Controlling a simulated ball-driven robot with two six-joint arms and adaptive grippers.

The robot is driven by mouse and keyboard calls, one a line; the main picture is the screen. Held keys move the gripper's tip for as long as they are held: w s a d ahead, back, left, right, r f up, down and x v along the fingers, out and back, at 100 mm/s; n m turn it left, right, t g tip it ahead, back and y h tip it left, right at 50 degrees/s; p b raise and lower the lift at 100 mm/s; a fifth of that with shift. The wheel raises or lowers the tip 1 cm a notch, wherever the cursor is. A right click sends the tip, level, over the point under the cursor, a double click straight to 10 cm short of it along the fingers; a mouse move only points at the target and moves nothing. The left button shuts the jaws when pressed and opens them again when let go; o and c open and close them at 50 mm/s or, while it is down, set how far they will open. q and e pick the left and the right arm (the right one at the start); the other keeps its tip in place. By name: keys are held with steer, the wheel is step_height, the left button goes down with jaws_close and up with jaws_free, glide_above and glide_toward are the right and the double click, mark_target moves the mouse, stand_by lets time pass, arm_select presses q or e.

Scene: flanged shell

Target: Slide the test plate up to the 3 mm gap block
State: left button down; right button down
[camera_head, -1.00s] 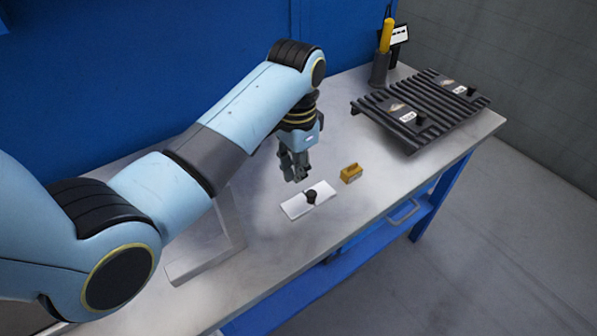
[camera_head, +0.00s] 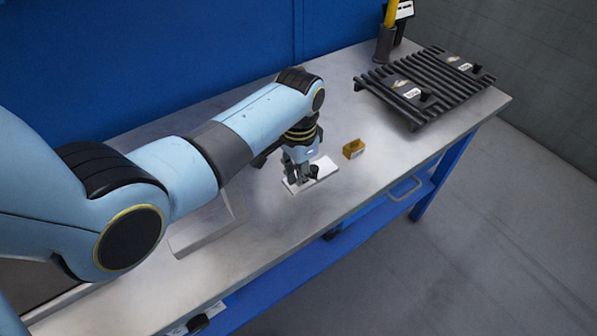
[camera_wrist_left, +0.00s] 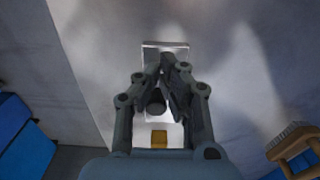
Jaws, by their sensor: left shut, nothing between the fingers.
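The test plate (camera_head: 325,167) is a flat white plate with a black knob, lying on the bench; its knob (camera_wrist_left: 156,103) shows in the left wrist view. The gap block (camera_head: 353,149) is a small yellow block to the right of the plate, with a small space between them. It also shows in the left wrist view (camera_wrist_left: 158,138). My left gripper (camera_head: 302,182) is shut and empty, low over the plate on the side of the knob away from the block. Whether its fingertips touch the knob or plate, I cannot tell. My right gripper is not in view.
A black slatted rack (camera_head: 425,87) with labelled parts stands at the bench's right end. A dark holder (camera_head: 384,45) with a yellow-handled tool stands behind it. A grey angled piece (camera_head: 205,235) lies to the left. The bench around the block is clear.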

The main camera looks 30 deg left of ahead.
mark_target(314, 166)
arm_select(q)
steer(key=w, duration=0.1)
steer(key=w+d, duration=0.1)
steer(key=w, duration=0.2)
steer(key=shift+d+b, duration=0.35)
steer(key=shift+b, duration=0.05)
steer(key=shift+r, duration=0.15)
